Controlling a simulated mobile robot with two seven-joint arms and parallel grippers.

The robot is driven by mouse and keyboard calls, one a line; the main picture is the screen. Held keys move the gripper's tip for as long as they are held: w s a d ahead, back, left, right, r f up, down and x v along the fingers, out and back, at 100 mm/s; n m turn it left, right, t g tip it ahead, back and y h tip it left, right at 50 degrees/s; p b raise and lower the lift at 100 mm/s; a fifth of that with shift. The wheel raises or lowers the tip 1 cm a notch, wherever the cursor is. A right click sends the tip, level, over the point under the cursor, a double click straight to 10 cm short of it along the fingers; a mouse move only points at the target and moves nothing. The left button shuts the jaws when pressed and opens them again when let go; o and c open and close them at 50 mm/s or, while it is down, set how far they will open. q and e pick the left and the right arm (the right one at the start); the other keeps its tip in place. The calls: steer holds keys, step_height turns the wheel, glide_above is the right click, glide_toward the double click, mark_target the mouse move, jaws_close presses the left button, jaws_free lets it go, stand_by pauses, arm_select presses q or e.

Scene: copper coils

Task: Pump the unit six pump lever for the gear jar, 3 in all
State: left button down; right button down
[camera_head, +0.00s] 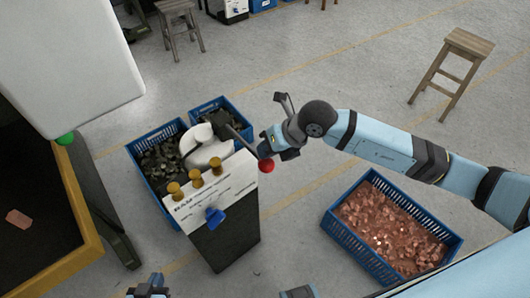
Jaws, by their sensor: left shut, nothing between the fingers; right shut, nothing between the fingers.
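A dark pump unit (226,242) with a white lettered top panel (240,178) stands on the floor left of centre. Its small lettering is unreadable, so I cannot confirm its unit number. Several brass-coloured knobs (195,178) line the panel, and a blue part (214,217) sits on its front. A red ball knob (266,165) is at the unit's right side. My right gripper (270,145) is shut and empty, close above the red knob; I cannot tell whether they touch. My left gripper (149,288) is shut and empty at the bottom edge, mostly cut off. I cannot identify a gear jar.
Blue crates of dark pieces (135,152) stand behind the unit, near white rounded objects (205,150). A blue crate of copper pieces (335,235) stands right. A yellow-edged table (75,262) is left. A wooden stool (470,42) stands far right. Open floor surrounds it.

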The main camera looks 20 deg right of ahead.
mark_target(270, 159)
steer(key=shift+s+d+f+b, duration=0.15)
steer(key=shift+f+b, duration=0.5)
steer(key=shift+f, duration=0.4)
steer(key=shift+s+a+f+b, duration=0.15)
steer(key=shift+f+b, duration=0.45)
steer(key=shift+f, duration=0.4)
stand_by(1.1)
steer(key=shift+d+r, duration=0.1)
stand_by(0.5)
steer(key=shift+w+r+p, duration=0.15)
steer(key=shift+r+p, duration=0.75)
steer(key=shift+r, duration=0.35)
steer(key=shift+w+r+p, duration=0.2)
steer(key=shift+r+p, duration=0.55)
steer(key=shift+r, duration=0.4)
steer(key=shift+w+r+p, duration=0.2)
steer(key=shift+r+p, duration=0.55)
steer(key=shift+r, duration=0.4)
steer(key=r+p, duration=0.2)
steer(key=r, duration=0.1)
steer(key=r+p, duration=0.1)
steer(key=r, duration=0.1)
steer(key=shift+w+a, duration=0.3)
steer(key=shift+w, duration=0.05)
